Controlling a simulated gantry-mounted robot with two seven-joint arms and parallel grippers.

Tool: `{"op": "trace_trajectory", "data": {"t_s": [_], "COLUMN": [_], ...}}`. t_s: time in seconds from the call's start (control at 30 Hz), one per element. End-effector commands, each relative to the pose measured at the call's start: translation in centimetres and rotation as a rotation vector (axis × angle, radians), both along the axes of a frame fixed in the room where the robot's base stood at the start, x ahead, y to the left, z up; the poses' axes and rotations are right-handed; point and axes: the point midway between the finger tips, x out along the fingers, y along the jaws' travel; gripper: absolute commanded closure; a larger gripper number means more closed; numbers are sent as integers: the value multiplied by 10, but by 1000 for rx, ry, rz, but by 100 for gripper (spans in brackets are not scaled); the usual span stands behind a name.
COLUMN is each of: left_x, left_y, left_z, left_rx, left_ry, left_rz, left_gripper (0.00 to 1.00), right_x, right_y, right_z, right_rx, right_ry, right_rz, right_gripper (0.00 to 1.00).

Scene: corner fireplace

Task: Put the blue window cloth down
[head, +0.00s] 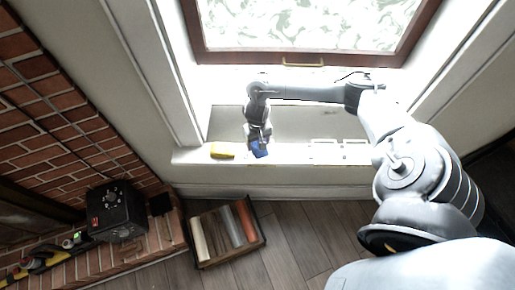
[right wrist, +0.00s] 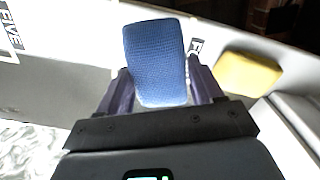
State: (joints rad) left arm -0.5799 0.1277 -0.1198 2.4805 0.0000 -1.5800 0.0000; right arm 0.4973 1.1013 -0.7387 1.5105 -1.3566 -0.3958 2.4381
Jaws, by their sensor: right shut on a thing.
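The blue window cloth (head: 260,149) is a small textured blue pad, held at the window sill (head: 290,155) in the head view. My right gripper (head: 260,141) comes in from the right and is shut on it. In the right wrist view the cloth (right wrist: 155,62) sits between the two dark fingers of the gripper (right wrist: 158,90). I cannot tell whether the cloth touches the sill. My left gripper is not in view.
A yellow sponge-like block (head: 222,151) lies on the sill, left of the cloth. Pale labels (head: 325,152) lie on the sill to the right. An open crate (head: 258,214) with rolls stands on the floor below. A black box (head: 117,212) stands by the brick hearth.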

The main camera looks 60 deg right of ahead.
Motion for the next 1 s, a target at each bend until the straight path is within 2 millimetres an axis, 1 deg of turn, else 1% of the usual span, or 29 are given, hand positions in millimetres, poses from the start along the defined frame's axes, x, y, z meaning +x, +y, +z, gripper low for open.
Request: {"op": "trace_trajectory", "data": {"t_s": [0.13,0.33,0.4,0.77,0.8,0.93,0.97,1.0], "left_x": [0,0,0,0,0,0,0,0], "left_y": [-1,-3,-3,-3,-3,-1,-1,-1], "left_z": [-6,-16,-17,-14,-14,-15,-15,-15], "left_rx": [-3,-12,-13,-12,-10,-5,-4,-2], "left_ry": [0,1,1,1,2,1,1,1], "left_rz": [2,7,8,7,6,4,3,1], "left_gripper": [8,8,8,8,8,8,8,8], "right_x": [0,0,0,0,0,0,0,0], "right_y": [0,1,0,0,0,0,0,0], "right_z": [-13,-37,-40,-41,-42,-42,-42,-42], "right_rx": [1,0,0,0,-1,-1,-1,-1], "right_ry": [1,0,0,0,-1,-1,-1,-1], "right_rz": [-1,0,-1,-1,-1,0,0,0], "right_gripper": [63,63,63,63,31,11,9,9]}}
